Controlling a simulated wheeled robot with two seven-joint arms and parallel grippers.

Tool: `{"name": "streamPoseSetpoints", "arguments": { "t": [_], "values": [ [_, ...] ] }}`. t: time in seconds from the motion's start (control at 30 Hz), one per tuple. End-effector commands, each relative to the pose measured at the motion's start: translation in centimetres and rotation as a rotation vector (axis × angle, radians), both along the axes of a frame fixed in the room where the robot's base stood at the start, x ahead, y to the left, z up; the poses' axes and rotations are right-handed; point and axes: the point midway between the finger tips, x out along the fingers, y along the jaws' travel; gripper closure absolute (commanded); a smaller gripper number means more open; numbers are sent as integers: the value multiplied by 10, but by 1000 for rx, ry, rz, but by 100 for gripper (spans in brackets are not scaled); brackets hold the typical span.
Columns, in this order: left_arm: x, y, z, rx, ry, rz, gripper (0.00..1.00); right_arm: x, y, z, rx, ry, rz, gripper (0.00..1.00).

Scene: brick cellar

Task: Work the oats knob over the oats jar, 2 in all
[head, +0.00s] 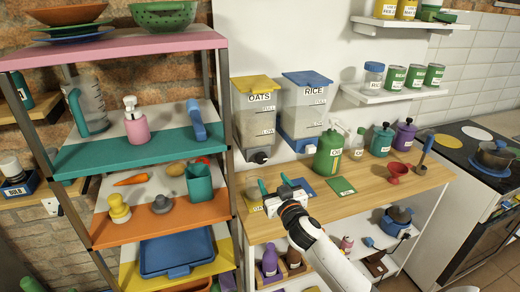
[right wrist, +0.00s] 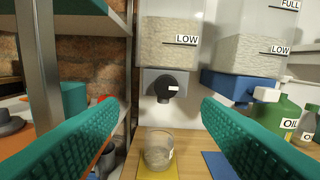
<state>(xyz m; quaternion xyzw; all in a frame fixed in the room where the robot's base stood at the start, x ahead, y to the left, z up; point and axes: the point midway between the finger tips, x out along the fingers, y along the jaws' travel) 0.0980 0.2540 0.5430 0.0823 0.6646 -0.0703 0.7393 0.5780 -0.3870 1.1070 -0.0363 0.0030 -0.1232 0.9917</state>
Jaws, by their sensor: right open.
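The oats dispenser (head: 256,112) hangs on the wall with a yellow lid and pale grains inside. Its dark oats knob (head: 259,157) is at the bottom; in the right wrist view the knob (right wrist: 166,87) is straight ahead, between and beyond my fingers. The oats jar (right wrist: 158,150), clear glass with pale contents low in it, stands on a yellow mat (right wrist: 150,174) below the knob. In the head view my gripper partly hides the jar. My right gripper (head: 274,184) is open and empty, its teal fingers apart, in front of the knob and not touching it. My left gripper is not in view.
The rice dispenser (head: 304,105) with a blue lid is just right of the oats one. A green oil bottle (head: 328,152) and other containers stand right on the wooden counter (head: 350,200). A loaded shelf rack (head: 228,130) stands close on the left.

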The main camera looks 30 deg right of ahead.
Motion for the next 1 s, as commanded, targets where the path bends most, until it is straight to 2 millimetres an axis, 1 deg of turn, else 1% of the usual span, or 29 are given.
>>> {"name": "streamPoseSetpoints", "arguments": {
  "t": [0.03, 0.17, 0.27, 0.33, 0.43, 0.57, 0.7, 0.83, 1.0],
  "values": [
    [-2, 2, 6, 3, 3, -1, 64, -1, -2, 3, 30, -4, 6, 41],
    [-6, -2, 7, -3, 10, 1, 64, 3, -3, 1, 66, -11, 12, 41],
    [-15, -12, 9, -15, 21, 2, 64, 16, -6, 2, 65, -12, 12, 41],
    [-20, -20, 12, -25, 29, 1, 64, 28, -9, 3, 65, -12, 11, 41],
    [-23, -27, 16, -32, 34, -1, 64, 49, -14, 3, 64, -12, 11, 41],
    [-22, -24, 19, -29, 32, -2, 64, 74, -20, 2, 64, -12, 9, 41],
    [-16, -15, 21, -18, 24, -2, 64, 95, -25, 1, 64, -11, 10, 41],
    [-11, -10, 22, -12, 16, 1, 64, 108, -28, 0, 65, -11, 11, 41],
    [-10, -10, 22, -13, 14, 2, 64, 115, -29, 0, 62, -11, 12, 41]
  ]
}}
